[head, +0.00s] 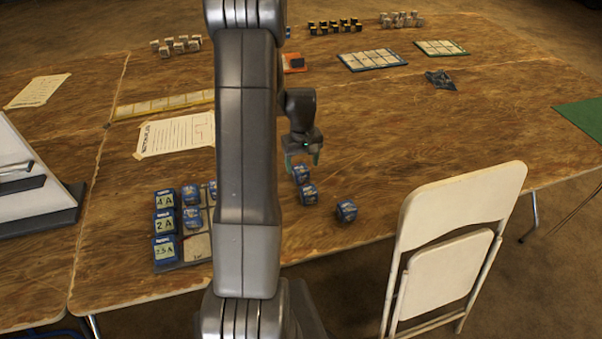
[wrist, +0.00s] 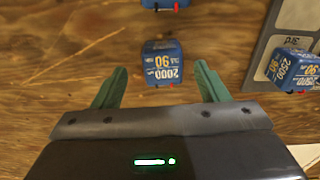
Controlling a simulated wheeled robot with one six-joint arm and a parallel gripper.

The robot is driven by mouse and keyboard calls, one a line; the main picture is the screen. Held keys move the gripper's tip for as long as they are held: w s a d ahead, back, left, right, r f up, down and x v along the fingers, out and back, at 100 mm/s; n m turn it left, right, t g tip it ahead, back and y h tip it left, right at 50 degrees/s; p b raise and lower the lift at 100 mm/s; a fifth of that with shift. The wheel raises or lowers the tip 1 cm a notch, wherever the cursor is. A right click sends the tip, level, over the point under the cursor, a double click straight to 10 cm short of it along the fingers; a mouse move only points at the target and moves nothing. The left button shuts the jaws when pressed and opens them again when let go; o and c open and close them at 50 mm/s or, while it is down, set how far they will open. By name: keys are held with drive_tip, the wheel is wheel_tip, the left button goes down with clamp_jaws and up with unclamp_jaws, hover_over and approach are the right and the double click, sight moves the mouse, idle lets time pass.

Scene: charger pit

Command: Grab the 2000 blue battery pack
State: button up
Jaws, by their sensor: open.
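The blue battery pack marked 2000 (wrist: 162,64) lies on the wooden table, label up, with a red terminal at its edge. In the wrist view it shows ahead of and between the green fingers of my gripper (wrist: 159,78), with a gap on both sides.
Two more loose blue packs (head: 308,194) (head: 346,210) lie closer to my base. A sorting board (wrist: 262,62) holds a pack marked 2500 (wrist: 295,69) and, in the head view, several blue blocks (head: 165,222). A white folding chair (head: 452,240) stands at the near edge.

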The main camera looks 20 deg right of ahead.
sight(301, 168)
drive_tip(key=shift+w+a+f, duration=0.1)
drive_tip(key=shift+f, duration=1)
drive_tip(key=shift+w+a+f, duration=0.1)
drive_tip(key=shift+f, duration=1)
drive_tip(key=c, duration=1.2)
drive_tip(key=shift+r, duration=0.15)
